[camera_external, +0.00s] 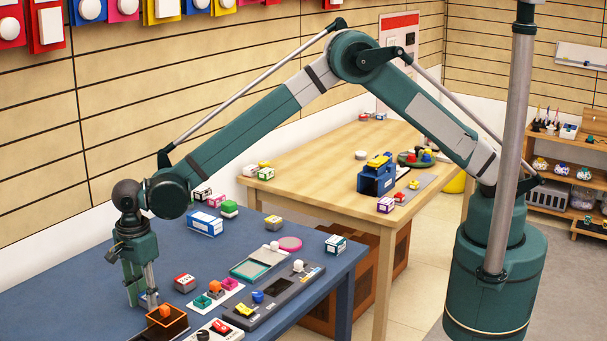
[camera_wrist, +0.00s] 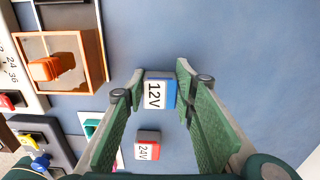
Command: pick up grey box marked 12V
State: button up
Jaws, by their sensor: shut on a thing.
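The box marked 12V (camera_wrist: 155,93) shows a pale top with black lettering and a blue side. In the wrist view it sits between the two green fingers of my gripper (camera_wrist: 161,88), which are shut on it near their tips. In the external view my gripper (camera_external: 141,290) points down at the left part of the blue table, and the box (camera_external: 149,298) is mostly hidden behind the fingers. I cannot tell whether the box touches the table.
A red box marked 24V (camera_wrist: 148,151) lies close by; it also shows in the external view (camera_external: 185,283). Panels and small parts fill the table's front.

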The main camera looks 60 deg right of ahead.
jog(key=shift+r, duration=0.1)
jog(key=shift+r+p, duration=0.6)
jog(key=shift+r, duration=4.35)
